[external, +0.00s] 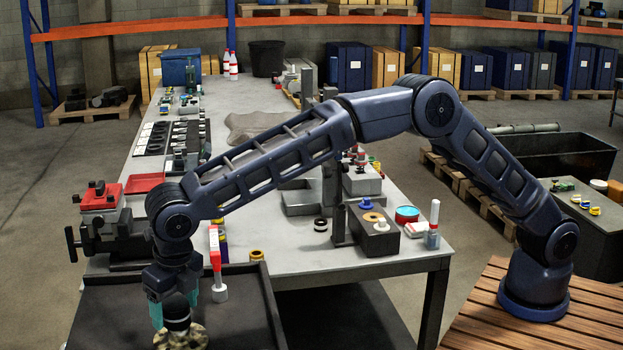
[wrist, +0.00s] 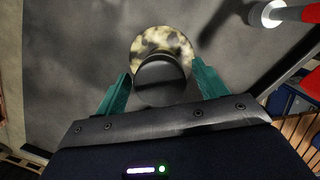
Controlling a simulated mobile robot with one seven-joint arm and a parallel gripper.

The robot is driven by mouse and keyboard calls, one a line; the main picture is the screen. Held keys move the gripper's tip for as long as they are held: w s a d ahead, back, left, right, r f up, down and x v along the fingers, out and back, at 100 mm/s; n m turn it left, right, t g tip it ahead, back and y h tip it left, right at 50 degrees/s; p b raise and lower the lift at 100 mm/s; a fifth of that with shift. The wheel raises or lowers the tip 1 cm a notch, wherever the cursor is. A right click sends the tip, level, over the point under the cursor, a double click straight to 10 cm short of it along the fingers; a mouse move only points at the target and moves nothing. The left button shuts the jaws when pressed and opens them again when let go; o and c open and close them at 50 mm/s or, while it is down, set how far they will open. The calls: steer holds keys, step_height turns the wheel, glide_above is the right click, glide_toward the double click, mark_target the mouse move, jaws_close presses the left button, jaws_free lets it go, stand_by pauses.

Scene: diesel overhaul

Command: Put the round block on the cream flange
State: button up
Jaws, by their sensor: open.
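My gripper (external: 176,312) points down over the dark tray at the front left, with its teal fingers apart. Between the fingers is a dark, round-topped piece (external: 177,311), which also shows in the wrist view (wrist: 160,82). Directly beneath or behind it is a mottled cream-and-black round piece (external: 182,338), also in the wrist view (wrist: 163,43). I cannot tell whether these two are one part or a block on a flange. The fingers flank the dark piece; finger contact is unclear. A tan ring (external: 373,217) lies on a dark block on the bench.
The dark tray (external: 110,318) has bare floor around the mottled piece. A red-and-white post (external: 215,255) stands close to the right of my gripper, also in the wrist view (wrist: 268,14). A vise (external: 120,235) stands behind left. The grey bench (external: 285,255) carries several parts.

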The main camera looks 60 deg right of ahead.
mark_target(181, 307)
step_height(181, 307, up, 12)
steer(key=s, duration=0.1)
steer(key=shift+s, duration=0.4)
steer(key=w+d+r+m, duration=0.1)
steer(key=d+r+m, duration=0.3)
steer(key=d, duration=0.7)
steer(key=d+r+m, duration=0.4)
steer(key=d+r, duration=0.1)
steer(key=d, duration=0.6)
steer(key=w+d+r+m, duration=0.1)
steer(key=d+r+m, duration=0.3)
steer(key=d, duration=0.6)
steer(key=s+d+r+m+t, duration=0.1)
steer(key=s+d+m, duration=0.35)
steer(key=d, duration=0.65)
steer(key=s+d+r+m+t, duration=0.1)
steer(key=s+d+m, duration=0.35)
steer(key=d, duration=0.55)
steer(key=s+d+f+m, duration=0.6)
steer(key=s+d+m, duration=0.1)
steer(key=s+d, duration=0.3)
steer(key=s+d+f+m, duration=0.5)
steer(key=s+d+m, duration=0.3)
steer(key=s, duration=0.4)
steer(key=shift+s+d+f+t, duration=0.15)
steer(key=shift+d+f+t, duration=0.25)
steer(key=shift+d, duration=0.45)
